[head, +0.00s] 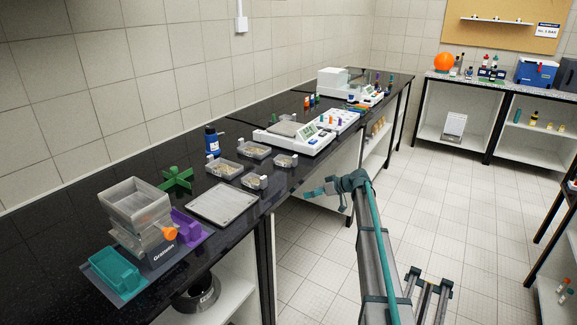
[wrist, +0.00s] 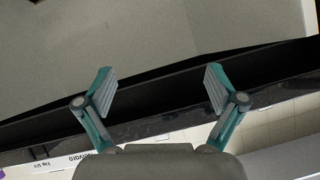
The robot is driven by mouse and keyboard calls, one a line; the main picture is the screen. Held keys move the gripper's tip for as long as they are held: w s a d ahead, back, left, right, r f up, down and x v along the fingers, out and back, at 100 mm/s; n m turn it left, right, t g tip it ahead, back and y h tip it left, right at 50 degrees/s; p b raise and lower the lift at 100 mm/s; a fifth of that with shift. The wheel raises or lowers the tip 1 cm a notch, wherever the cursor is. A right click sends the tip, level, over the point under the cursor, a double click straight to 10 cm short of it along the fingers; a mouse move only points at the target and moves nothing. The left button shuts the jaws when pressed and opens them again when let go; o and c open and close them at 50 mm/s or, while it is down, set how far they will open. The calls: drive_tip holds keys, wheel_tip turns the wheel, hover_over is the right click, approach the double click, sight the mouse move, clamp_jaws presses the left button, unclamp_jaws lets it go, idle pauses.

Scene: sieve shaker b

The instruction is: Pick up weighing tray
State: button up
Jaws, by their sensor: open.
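My gripper (head: 316,191) is in front of the bench's front edge, pointing left, clear of the things on the bench. In the wrist view its two fingers (wrist: 160,92) stand wide apart with nothing between them. I cannot tell which piece is the weighing tray. A flat pale grey tray (head: 222,203) lies on the black bench, left of my gripper. Behind it are small clear trays with grainy contents: one at the left (head: 224,168), one farther back (head: 253,151), one at the right (head: 285,160) and one nearest (head: 254,182).
A sieve stack (head: 138,208) stands at the near left, beside a teal holder (head: 115,270) and a purple one (head: 188,228). A green cross-shaped stand (head: 175,180), a blue bottle (head: 212,141) and a white balance (head: 292,138) are on the bench (head: 60,240). The floor at right is open.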

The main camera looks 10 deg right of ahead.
drive_tip(key=n+t+y, duration=0.1)
drive_tip(key=n, duration=0.1)
approach(297, 157)
wheel_tip(297, 157, down, 3)
drive_tip(key=w, duration=0.2)
drive_tip(key=a, duration=0.1)
drive_tip(key=a+r+n, duration=0.1)
drive_tip(key=shift+w+a+r, duration=0.1)
drive_tip(key=shift+a+r, duration=0.15)
drive_tip(key=shift+a, duration=0.1)
drive_tip(key=p+x, duration=0.1)
drive_tip(key=x, duration=0.3)
drive_tip(key=shift+w+a+f, duration=0.1)
drive_tip(key=shift+a+f, duration=0.05)
drive_tip(key=x, duration=0.2)
drive_tip(key=p+x, duration=0.2)
drive_tip(key=x, duration=0.1)
drive_tip(key=shift+a+f, duration=0.15)
drive_tip(key=shift+a, duration=0.3)
drive_tip(key=shift+a+f, duration=0.15)
drive_tip(key=shift+f, duration=0.05)
drive_tip(key=c, duration=0.9)
